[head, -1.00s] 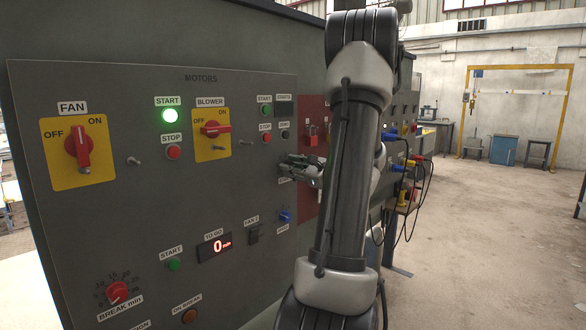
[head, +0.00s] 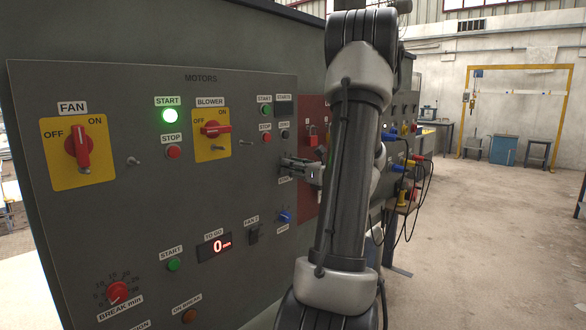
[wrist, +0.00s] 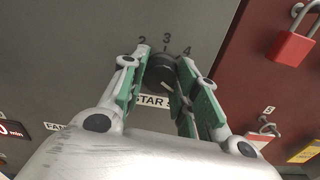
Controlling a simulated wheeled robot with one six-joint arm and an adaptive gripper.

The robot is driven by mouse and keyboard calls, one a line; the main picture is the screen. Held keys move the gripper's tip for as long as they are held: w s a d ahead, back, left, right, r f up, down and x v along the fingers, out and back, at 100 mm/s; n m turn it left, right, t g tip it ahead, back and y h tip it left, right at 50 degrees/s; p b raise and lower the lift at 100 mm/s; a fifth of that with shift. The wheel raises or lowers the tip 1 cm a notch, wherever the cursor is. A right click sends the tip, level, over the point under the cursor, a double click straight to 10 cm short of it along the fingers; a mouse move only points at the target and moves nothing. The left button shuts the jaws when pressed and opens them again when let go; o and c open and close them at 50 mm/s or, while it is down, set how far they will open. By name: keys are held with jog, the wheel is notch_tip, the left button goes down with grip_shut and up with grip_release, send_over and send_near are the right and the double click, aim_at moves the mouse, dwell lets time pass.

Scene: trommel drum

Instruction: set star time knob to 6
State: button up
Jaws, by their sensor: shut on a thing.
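The star time knob (wrist: 160,72) is a round black knob on the grey panel, seen in the wrist view between my gripper's two green-padded fingers. The numbers 2, 3 and 4 show above it, and a partly covered label reading "STAR" (wrist: 151,101) is below it. A short light mark shows on the lower right of the knob's face. Other numbers are hidden by the fingers. My gripper (wrist: 162,62) is shut on the knob. In the head view my gripper (head: 293,165) reaches the panel's right edge and hides the knob.
A red padlock (wrist: 293,47) hangs on the dark red panel to the right, with further lockout tags below it. In the head view a blue knob (head: 285,217) sits below my gripper. The floor to the right is open.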

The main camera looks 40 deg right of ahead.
jog(key=shift+f, duration=0.1)
jog(key=o, duration=1)
jog(key=shift+o, duration=0.2)
jog(key=s, duration=1.2)
jog(key=shift+d, duration=0.45)
